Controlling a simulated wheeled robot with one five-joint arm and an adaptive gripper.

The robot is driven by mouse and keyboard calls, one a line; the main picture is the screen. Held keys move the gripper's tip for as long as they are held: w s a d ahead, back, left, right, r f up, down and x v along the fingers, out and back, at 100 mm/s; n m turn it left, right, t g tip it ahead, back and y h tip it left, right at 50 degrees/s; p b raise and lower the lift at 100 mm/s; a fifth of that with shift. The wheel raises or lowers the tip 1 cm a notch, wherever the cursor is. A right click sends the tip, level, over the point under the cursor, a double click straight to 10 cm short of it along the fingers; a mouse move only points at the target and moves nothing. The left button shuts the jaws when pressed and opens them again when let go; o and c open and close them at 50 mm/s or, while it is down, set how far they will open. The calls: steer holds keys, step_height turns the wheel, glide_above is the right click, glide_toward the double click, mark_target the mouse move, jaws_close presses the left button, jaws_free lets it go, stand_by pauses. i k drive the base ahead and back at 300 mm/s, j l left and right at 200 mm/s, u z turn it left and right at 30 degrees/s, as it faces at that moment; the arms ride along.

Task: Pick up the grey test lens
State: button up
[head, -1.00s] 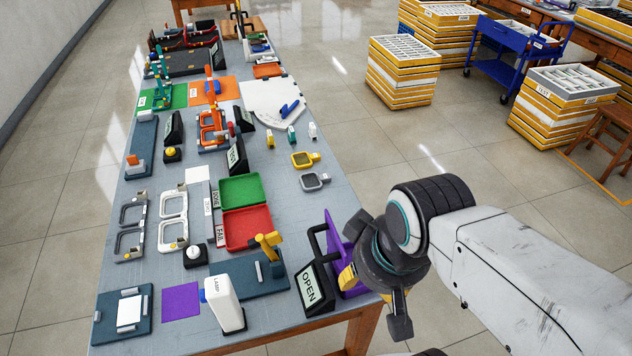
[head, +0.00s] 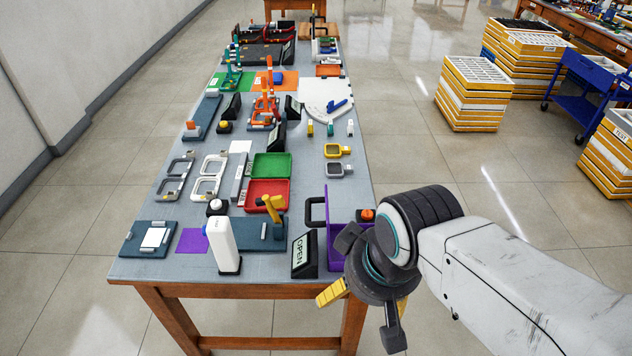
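The grey test lens (head: 336,170) looks like a small squarish grey ring with a short tab on its right. It lies flat near the right edge of the table (head: 300,188), just in front of a similar yellow lens (head: 335,151). My gripper (head: 364,308) is at the table's front right corner, well nearer to me than the grey lens and apart from it. Its yellow-padded fingers look spread, with nothing seen between them. Part of the gripper is hidden behind my wrist.
A purple upright holder (head: 335,232) and an OPEN sign (head: 305,255) stand by my gripper. An orange button (head: 368,214) shows beside my wrist. Green (head: 271,165) and red (head: 267,193) trays lie left of the lens.

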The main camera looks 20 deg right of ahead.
mark_target(333, 169)
steer(key=k+l+u, duration=0.1)
steer(key=l+u, duration=0.25)
steer(key=k+l+u, duration=0.1)
steer(key=l+u, duration=0.25)
steer(key=k+l+u, duration=0.2)
steer(key=l+u, duration=0.15)
steer(key=l, duration=0.15)
steer(key=k+l+u, duration=0.2)
steer(key=u, duration=0.2)
steer(key=k+l+u, duration=0.35)
steer(key=l+u, duration=0.8)
steer(key=l, duration=0.2)
steer(key=l+u, duration=0.45)
steer(key=k+l+u, duration=0.15)
steer(key=l+u, duration=0.85)
steer(key=l, duration=0.15)
steer(key=i+l, duration=0.05)
